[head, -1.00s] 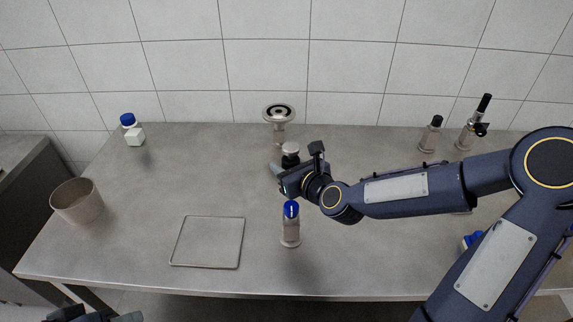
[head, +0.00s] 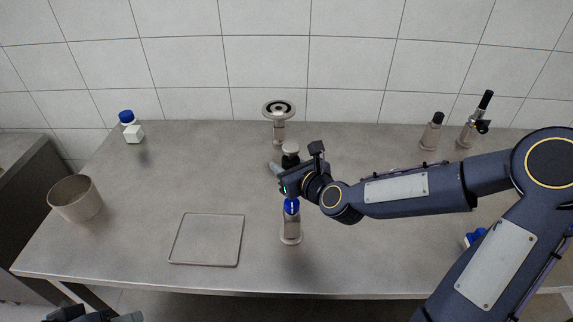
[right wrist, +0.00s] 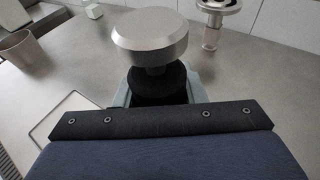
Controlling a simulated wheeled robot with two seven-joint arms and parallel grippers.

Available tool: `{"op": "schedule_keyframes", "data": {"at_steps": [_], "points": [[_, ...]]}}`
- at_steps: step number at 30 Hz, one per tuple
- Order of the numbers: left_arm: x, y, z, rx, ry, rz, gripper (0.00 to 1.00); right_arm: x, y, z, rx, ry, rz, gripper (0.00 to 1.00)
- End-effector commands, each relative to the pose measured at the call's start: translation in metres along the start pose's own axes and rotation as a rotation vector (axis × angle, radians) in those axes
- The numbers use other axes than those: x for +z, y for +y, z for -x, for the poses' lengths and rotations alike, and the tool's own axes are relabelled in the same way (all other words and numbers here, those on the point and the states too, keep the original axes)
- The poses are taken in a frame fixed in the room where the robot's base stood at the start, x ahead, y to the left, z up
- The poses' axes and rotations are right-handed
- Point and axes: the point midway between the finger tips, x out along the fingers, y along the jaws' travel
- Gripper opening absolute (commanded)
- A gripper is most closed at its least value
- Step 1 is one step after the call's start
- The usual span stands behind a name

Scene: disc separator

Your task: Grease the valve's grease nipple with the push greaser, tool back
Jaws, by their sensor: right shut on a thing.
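My right gripper (head: 280,178) is shut on the push greaser (head: 291,149), which has a round metal knob on a black collar. In the right wrist view the greaser's knob (right wrist: 150,38) stands up between the grey fingers, and its lower part is hidden. Just below the gripper in the head view is an upright steel body with a blue top (head: 291,228); I cannot tell whether they touch. I cannot make out the valve's grease nipple. My left gripper (head: 102,316) shows only partly at the bottom left edge.
A flanged steel piece (head: 279,110) stands behind the gripper. A black-capped steel bottle (head: 432,130) and a black-handled fitting (head: 477,122) stand back right. A tray (head: 207,240), a steel cup (head: 76,199) and a blue-capped white bottle (head: 132,128) are on the left.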

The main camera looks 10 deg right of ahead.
Motion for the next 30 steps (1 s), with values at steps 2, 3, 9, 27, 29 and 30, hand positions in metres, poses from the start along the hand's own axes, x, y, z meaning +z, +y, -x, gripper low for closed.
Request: {"op": "schedule_keyframes", "data": {"at_steps": [2, 3, 9, 27, 29, 30], "points": [[0.001, -0.001, -0.002, 0.000, 0.000, 0.000, 0.36, -0.001, 0.000, -0.001, -0.001, -0.002, 0.001, 0.00], [0.001, -0.001, -0.003, 0.000, 0.000, 0.000, 0.36, -0.002, 0.000, -0.001, -0.001, -0.002, 0.001, 0.00], [0.004, -0.004, -0.008, 0.000, 0.000, 0.000, 0.36, -0.009, 0.000, -0.003, -0.001, -0.002, 0.001, 0.00], [0.006, -0.005, -0.011, 0.000, 0.000, 0.000, 0.36, -0.013, 0.000, -0.004, 0.000, -0.001, 0.000, 0.62], [0.006, -0.005, -0.012, 0.000, 0.000, 0.000, 0.36, -0.014, 0.000, -0.004, 0.000, 0.001, 0.000, 0.62], [0.006, -0.005, -0.012, 0.000, 0.000, 0.000, 0.36, -0.014, 0.000, -0.003, -0.001, 0.001, 0.000, 0.62]]}}
